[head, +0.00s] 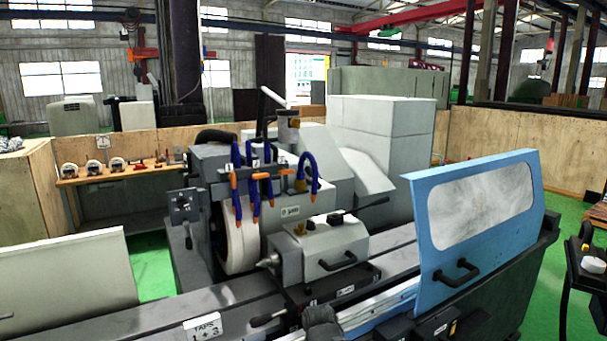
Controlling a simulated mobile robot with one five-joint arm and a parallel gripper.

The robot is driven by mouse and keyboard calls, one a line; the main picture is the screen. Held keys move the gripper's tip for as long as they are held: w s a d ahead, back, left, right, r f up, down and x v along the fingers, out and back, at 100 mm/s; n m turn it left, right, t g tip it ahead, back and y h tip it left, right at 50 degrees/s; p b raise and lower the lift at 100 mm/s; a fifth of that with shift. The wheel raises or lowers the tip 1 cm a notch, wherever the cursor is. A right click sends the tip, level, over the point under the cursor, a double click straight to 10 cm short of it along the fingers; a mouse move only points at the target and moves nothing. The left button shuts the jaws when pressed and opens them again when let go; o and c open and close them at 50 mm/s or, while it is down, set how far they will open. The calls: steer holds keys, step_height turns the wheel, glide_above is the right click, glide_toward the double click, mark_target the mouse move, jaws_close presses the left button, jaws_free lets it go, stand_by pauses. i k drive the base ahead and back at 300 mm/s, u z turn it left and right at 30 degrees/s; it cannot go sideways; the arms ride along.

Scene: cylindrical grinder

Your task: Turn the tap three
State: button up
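Blue segmented coolant hoses (237,160) with orange nozzle ends stand on the grinder over the wheel. Small orange fittings (262,175) sit in a row between the hoses; they may be taps, but I cannot read a number on any of them. I cannot tell which fitting is tap three, nor how any tap is turned. My gripper's fingers do not show in the head view. A dark rounded part at the bottom centre is unclear.
The large pale grinding wheel (236,235) is below the hoses. A grey tailstock or head unit (325,250) with a black handle stands right of it. A blue door with a window (470,275) blocks the front right. Green floor (152,266) shows behind the left cover.

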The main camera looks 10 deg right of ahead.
mark_target(283, 171)
steer(key=u, duration=2.75)
steer(key=k, duration=0.85)
steer(key=z, duration=1.05)
steer(key=i, duration=1.05)
steer(key=u, duration=0.1)
